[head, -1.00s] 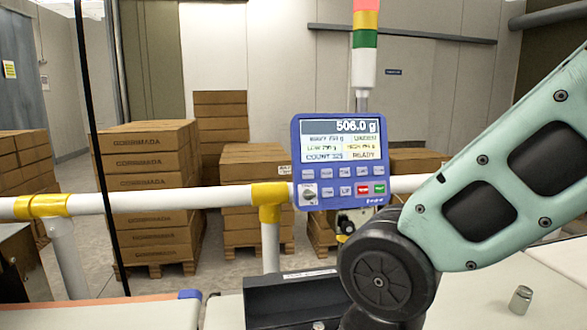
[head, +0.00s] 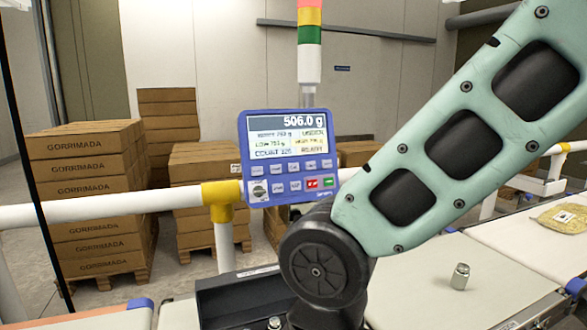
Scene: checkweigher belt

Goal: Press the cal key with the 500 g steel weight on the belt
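The blue indicator panel (head: 288,157) stands above the white rail, facing me. Its screen (head: 288,136) reads 506.0 g, with smaller lines below. Two rows of keys (head: 290,178) sit under the screen, one red and one green; their labels are too small to read, so I cannot tell which is cal. A small steel weight (head: 460,276) with a knob top stands upright on the pale belt surface (head: 420,290) at the right, with nothing touching it. My arm crosses the right half of the view. My gripper is out of view.
A black open tray (head: 238,300) stands below the panel, with a small metal piece (head: 274,323) low in it. A yellow filled bag (head: 563,218) lies on the far-right belt. The white rail (head: 120,207) and signal tower (head: 309,50) stand behind. Stacked cartons (head: 90,190) fill the back.

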